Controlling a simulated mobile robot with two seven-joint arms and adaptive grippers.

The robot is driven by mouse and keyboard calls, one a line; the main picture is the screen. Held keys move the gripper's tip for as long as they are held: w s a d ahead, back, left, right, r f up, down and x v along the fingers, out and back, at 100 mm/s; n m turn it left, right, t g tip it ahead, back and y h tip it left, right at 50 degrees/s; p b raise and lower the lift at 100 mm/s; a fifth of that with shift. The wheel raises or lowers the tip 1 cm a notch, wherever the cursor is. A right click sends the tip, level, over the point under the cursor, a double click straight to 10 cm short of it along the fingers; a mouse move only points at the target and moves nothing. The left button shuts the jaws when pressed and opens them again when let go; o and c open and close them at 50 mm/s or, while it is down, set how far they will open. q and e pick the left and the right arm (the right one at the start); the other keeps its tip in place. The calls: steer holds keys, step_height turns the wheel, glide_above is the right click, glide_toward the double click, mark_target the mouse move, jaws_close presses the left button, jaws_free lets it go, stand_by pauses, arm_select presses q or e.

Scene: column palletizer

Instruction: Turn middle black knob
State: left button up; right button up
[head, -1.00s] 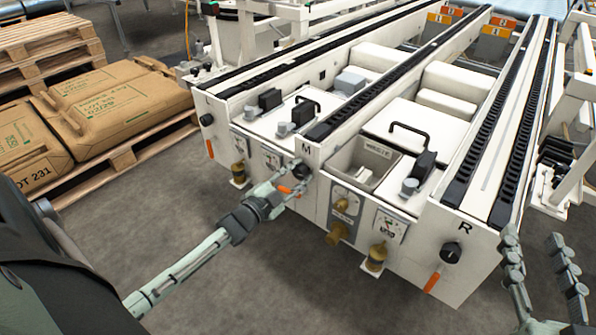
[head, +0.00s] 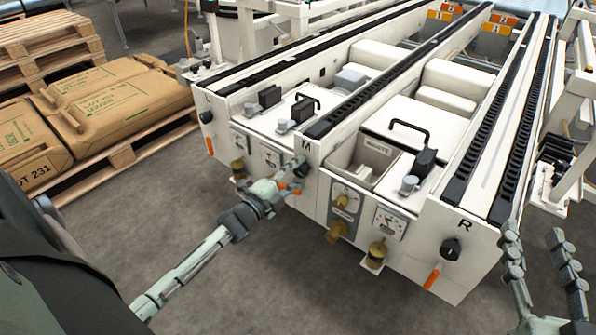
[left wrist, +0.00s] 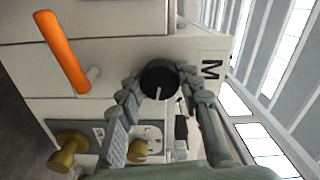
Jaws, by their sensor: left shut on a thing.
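The middle black knob (left wrist: 157,82) sits on the white panel beside the letter M in the left wrist view. A pale pointer line shows on its face. My left gripper (left wrist: 158,88) is shut on it, one finger on each side. In the head view my left gripper (head: 293,180) reaches the M beam end and mostly hides the knob. My right gripper (head: 542,262) is at the lower right, its two fingers apart with nothing between them.
An orange lever (left wrist: 64,52) is close to the middle knob. The right beam end carries another black knob (head: 451,249) and orange lever (head: 432,277). Brass fittings (head: 338,230) stick out between the beams. Sacks on a pallet (head: 110,100) stand at left; the floor in front is clear.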

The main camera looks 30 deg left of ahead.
stand_by(0.3)
arm_select(q)
steer(key=o, duration=1.2)
steer(key=shift+c, duration=0.2)
steer(key=shift+s, duration=0.1)
steer(key=s, duration=1.1)
steer(key=shift+s+a, duration=0.4)
steer(key=shift+a, duration=0.05)
